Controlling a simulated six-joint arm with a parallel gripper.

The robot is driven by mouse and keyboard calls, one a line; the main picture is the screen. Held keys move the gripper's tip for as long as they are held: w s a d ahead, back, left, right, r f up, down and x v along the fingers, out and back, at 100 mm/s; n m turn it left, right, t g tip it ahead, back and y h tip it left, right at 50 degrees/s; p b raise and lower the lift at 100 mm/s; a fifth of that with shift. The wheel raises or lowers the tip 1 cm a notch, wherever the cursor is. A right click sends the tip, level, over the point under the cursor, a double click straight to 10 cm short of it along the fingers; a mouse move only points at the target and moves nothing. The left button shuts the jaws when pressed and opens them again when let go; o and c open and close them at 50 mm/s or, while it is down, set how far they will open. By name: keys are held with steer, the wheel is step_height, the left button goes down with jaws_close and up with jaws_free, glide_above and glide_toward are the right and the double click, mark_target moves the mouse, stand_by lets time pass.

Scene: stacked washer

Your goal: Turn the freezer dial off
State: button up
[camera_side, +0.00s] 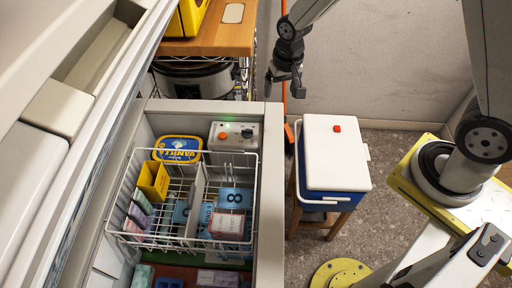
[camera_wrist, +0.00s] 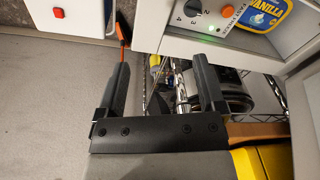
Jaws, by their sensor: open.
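The freezer dial (camera_side: 247,133) is a small dark knob on a light grey control panel at the back inside the open chest freezer. In the wrist view the dial (camera_wrist: 194,6) is partly cut off by the top edge, with the numbers 2, 3 and 4 around it. An orange button (camera_wrist: 227,11) and a lit green light (camera_wrist: 218,29) are beside it. My gripper (camera_side: 284,90) is open and empty, behind and to the right of the panel, apart from it. Its two black fingers also show in the wrist view (camera_wrist: 161,62), below the panel.
A wire basket (camera_side: 140,241) with boxes hangs in the freezer, near a Vanilla tub (camera_side: 178,149). A white-lidded blue cooler (camera_side: 336,150) stands on a stool to the right. A wooden-topped rack (camera_side: 215,42) with a pot stands behind. The freezer's rim and raised lid border the opening.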

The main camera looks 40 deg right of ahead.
mark_target(247, 130)
steer(key=w+a+f+m, duration=0.1)
steer(key=w+f, duration=0.1)
steer(key=f, duration=0.1)
steer(key=w+a+f+m+g, duration=0.1)
steer(key=w+a+f+m, duration=0.1)
steer(key=w+f, duration=0.1)
steer(key=w+a+f+m, duration=0.1)
steer(key=w+a+f, duration=0.1)
steer(key=w+f, duration=0.1)
steer(key=shift+f+m, duration=0.3)
steer(key=shift+f, duration=0.6)
steer(key=shift+f, duration=0.1)
steer(key=shift+f, duration=3.75)
steer(key=shift+c, duration=0.2)
jaws_close()
